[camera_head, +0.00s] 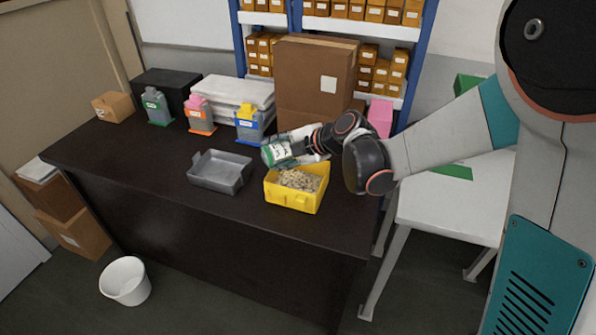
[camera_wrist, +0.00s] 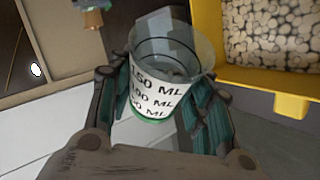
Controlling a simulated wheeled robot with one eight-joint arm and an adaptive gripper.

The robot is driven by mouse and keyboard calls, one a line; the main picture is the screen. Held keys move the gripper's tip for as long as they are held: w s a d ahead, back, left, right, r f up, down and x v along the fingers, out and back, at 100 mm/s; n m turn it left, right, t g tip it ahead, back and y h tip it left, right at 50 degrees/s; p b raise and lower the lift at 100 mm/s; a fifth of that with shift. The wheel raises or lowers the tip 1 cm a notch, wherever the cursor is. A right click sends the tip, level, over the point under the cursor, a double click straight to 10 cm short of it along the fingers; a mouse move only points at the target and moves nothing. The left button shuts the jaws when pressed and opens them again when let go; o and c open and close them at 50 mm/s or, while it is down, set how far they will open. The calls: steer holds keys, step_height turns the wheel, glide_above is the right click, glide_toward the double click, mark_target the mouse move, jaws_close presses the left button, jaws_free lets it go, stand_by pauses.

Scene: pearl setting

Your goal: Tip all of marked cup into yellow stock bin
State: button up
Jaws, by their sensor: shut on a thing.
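The marked cup (camera_wrist: 155,95) is clear, with a white label of black ML marks and a green band at its base. My gripper (camera_wrist: 160,100) is shut around it, one finger on each side. In the head view the cup (camera_head: 277,153) is held tilted above the back left of the yellow stock bin (camera_head: 292,199). The bin stands on the dark table and holds a layer of beige pieces. It also shows at the upper right of the wrist view (camera_wrist: 265,82).
A grey tray (camera_head: 220,172) sits left of the bin on the dark table (camera_head: 140,175). The table's front left is clear.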

steer(key=shift+w+d+r+m+g+y, duration=0.2)
steer(key=shift+d+r+m+y, duration=0.15)
steer(key=shift+y, duration=0.3)
steer(key=shift+w+d+r+m+g+y, duration=0.1)
steer(key=shift+d+r+m+g+y, duration=0.15)
steer(key=shift+m+y, duration=0.3)
stand_by(1.0)
steer(key=shift+w+d+r+m+y, duration=0.3)
steer(key=shift+m+y, duration=0.2)
steer(key=shift+y, duration=0.3)
stand_by(0.8)
steer(key=shift+s, duration=0.1)
